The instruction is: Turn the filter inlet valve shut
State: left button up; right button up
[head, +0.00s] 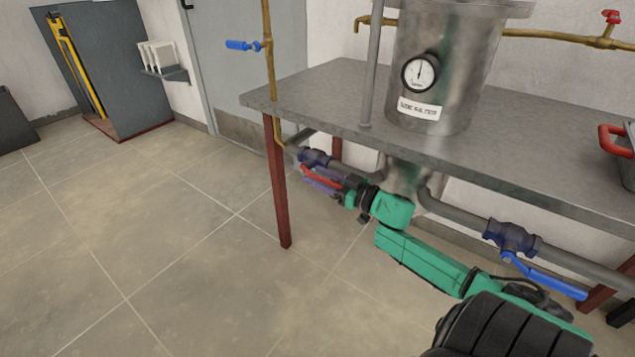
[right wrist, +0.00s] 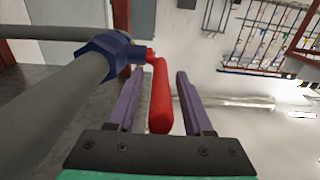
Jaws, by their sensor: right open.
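A valve with a dark blue body (head: 315,157) and a red lever (head: 318,174) sits on the grey pipe under the left part of the bench, left of the steel vessel (head: 447,70). The lever appears to run roughly along the pipe. My right gripper (head: 322,183) is at the lever, with its purple fingers open. In the right wrist view the red lever (right wrist: 161,95) lies between the two fingers (right wrist: 159,80), with a visible gap on the right side. The valve body (right wrist: 112,52) is just beyond to the left. My left gripper is out of view.
A second valve with a blue lever (head: 548,277) sits on the pipe at the right. The grey bench top (head: 330,92) is above my right gripper. A dark red bench leg (head: 278,185) stands left of it. The tiled floor (head: 150,220) at left is clear.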

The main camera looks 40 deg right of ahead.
jog(key=shift+w, duration=0.3)
grip_shut()
jog(key=shift+a, duration=0.1)
dwell(1.1)
